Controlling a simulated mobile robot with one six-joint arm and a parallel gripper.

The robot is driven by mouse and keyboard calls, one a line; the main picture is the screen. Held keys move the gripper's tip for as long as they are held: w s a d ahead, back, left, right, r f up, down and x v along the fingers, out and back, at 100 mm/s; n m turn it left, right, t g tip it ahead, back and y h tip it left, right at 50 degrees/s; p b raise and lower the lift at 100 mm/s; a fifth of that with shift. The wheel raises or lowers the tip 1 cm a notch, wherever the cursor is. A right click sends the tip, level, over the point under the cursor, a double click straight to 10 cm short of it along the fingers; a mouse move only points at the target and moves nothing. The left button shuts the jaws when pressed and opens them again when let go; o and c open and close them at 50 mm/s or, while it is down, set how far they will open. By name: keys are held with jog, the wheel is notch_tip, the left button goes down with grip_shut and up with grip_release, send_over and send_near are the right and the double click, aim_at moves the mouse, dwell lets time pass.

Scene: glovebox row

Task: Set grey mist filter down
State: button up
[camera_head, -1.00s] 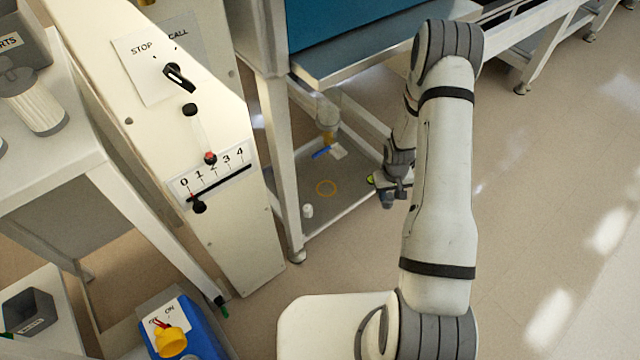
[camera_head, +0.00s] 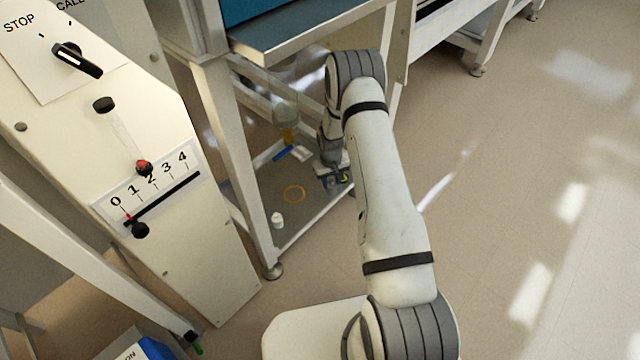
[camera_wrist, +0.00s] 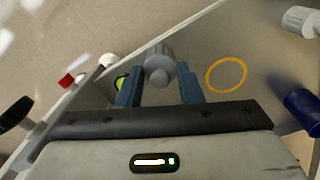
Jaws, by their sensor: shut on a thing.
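The grey mist filter (camera_wrist: 158,63) is a small ribbed grey cylinder between the two blue fingers of my gripper (camera_wrist: 160,86) in the wrist view. My gripper is shut on it. A yellow ring (camera_wrist: 226,75) lies on the grey lower shelf, just right of the filter in the wrist view, and the filter is apart from it. In the head view the ring (camera_head: 294,194) is left of my gripper (camera_head: 337,182), which is low over the shelf (camera_head: 312,215). The filter is too small there to make out, and its height above the shelf is unclear.
A white cap (camera_head: 277,220) stands near the shelf's front corner. A blue item (camera_head: 283,153) and a white piece (camera_head: 301,153) lie behind the ring. Frame legs (camera_head: 237,165) and the bench edge (camera_head: 310,30) bound the space. A lever panel (camera_head: 150,185) stands left.

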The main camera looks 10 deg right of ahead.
jog(key=w+a, duration=0.2)
jog(key=w, duration=0.1)
jog(key=shift+a+b, duration=0.15)
jog(key=shift+b, duration=0.2)
jog(key=shift+w+f+b, duration=0.1)
jog(key=shift+f+b, duration=0.75)
jog(key=shift+f, duration=0.9)
jog(key=shift+f+b, duration=0.55)
jog(key=shift+f, duration=0.1)
jog(key=o, duration=0.9)
jog(key=shift+o, duration=0.2)
notch_tip(320, 180, up, 9)
jog(key=p, duration=0.4)
jog(key=shift+a, duration=0.2)
